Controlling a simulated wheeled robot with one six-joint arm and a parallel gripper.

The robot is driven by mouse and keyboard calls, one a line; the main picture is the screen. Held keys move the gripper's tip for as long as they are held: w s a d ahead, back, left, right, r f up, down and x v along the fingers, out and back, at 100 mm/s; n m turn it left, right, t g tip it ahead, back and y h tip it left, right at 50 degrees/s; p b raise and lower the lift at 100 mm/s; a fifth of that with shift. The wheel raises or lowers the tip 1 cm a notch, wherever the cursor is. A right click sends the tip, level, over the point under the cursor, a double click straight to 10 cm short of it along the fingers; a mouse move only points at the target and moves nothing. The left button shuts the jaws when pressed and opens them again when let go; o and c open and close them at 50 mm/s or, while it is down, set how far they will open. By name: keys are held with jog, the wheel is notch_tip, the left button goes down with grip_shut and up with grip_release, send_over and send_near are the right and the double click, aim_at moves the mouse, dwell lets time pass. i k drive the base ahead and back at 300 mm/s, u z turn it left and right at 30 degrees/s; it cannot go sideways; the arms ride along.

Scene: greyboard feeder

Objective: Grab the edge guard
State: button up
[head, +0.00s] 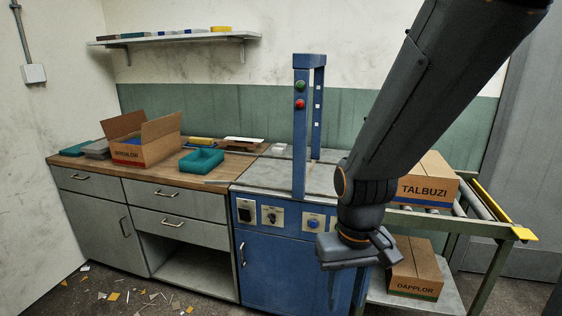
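I cannot tell for certain which thing is the edge guard. A pale, flat, long piece (243,142) lies at the back right of the wooden worktop, and a small yellow piece (203,141) lies left of it. Either is too small to identify. My gripper (356,252) hangs at the end of my dark arm in the right half of the head view, in front of the blue machine. It is well apart from the worktop pieces. Its fingers are not clear, so I cannot see whether it is open or shut.
An open carton (150,147) and a teal tray (202,161) stand on the worktop (170,172). The blue machine (270,262) has a tall frame (299,130). A TALBUZI box (428,186) sits on the roller conveyor (455,222). Scraps litter the floor at left.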

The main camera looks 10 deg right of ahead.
aim_at(275, 150)
jog(key=z, duration=0.2)
jog(key=k, duration=0.25)
jog(key=u, duration=1.4)
jog(key=i, duration=1.75)
jog(key=z, duration=0.7)
jog(key=i, duration=0.65)
jog(key=z, duration=1.05)
jog(key=i, duration=0.25)
jog(key=z, duration=0.25)
